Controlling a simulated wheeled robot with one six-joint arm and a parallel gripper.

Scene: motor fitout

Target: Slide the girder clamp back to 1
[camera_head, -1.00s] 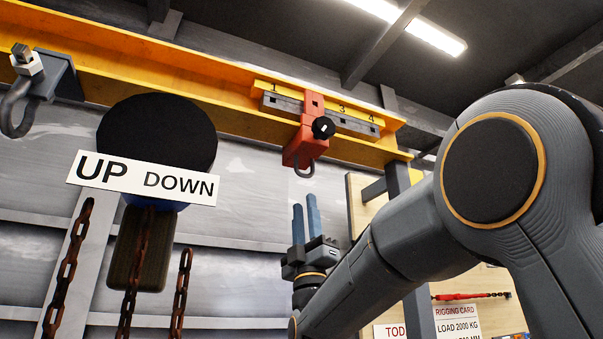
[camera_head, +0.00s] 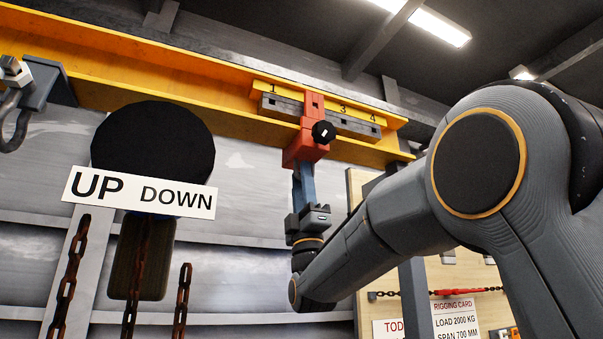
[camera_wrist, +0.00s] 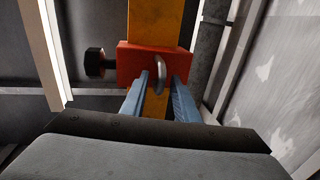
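The red girder clamp (camera_head: 303,147) sits on the yellow girder (camera_head: 215,100) in the head view, with its black knob (camera_head: 323,131) facing out. My gripper (camera_head: 303,180) points up right under the clamp. In the wrist view the clamp (camera_wrist: 148,64) and its grey hook ring (camera_wrist: 159,75) are ahead. The two blue fingers (camera_wrist: 160,90) stand apart, one on each side of the ring. I cannot tell whether they touch the clamp.
A hoist with chains and an UP/DOWN sign (camera_head: 140,193) hangs at the left. A grey shackle (camera_head: 15,105) hangs from the girder's left end. A board with a rigging card (camera_head: 455,318) stands at the right.

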